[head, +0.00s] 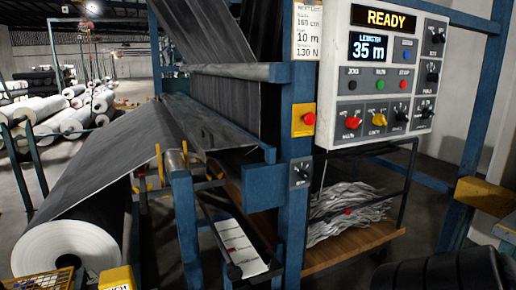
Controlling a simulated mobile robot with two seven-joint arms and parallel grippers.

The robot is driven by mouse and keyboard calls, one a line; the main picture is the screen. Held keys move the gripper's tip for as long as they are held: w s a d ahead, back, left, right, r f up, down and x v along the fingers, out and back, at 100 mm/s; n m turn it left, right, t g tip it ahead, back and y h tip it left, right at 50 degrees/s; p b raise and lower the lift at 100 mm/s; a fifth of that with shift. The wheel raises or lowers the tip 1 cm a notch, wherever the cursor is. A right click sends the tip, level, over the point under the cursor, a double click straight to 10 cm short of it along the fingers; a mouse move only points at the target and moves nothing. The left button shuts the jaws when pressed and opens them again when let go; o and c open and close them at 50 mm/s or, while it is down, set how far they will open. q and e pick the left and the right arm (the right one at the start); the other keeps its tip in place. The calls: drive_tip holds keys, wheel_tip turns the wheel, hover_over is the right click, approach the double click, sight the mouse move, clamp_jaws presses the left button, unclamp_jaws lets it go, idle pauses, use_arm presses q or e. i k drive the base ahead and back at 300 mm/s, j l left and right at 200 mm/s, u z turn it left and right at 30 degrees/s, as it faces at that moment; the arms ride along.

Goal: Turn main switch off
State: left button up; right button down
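A pale control panel (373,85) is mounted on a blue post at the upper right. Its yellow sign reads READY and its small screen reads 35 m. A red rotary knob (352,122) sits at the lower left of the panel on a dark plate; its small label looks like MAIN but is hard to read. The knob is tilted, and I cannot tell which position it marks. A yellow knob (379,120) and a black knob (400,114) sit to its right. Neither of my grippers is in view.
A red button on a yellow box (304,119) and a small grey switch (300,172) are on the blue post. A shelf (350,250) with tangled scrap is under the panel. A large grey roll (70,250) stands left. A dark ribbed object (440,272) fills the bottom right.

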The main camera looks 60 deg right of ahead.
sight(352, 123)
drive_tip(key=z, duration=2.55)
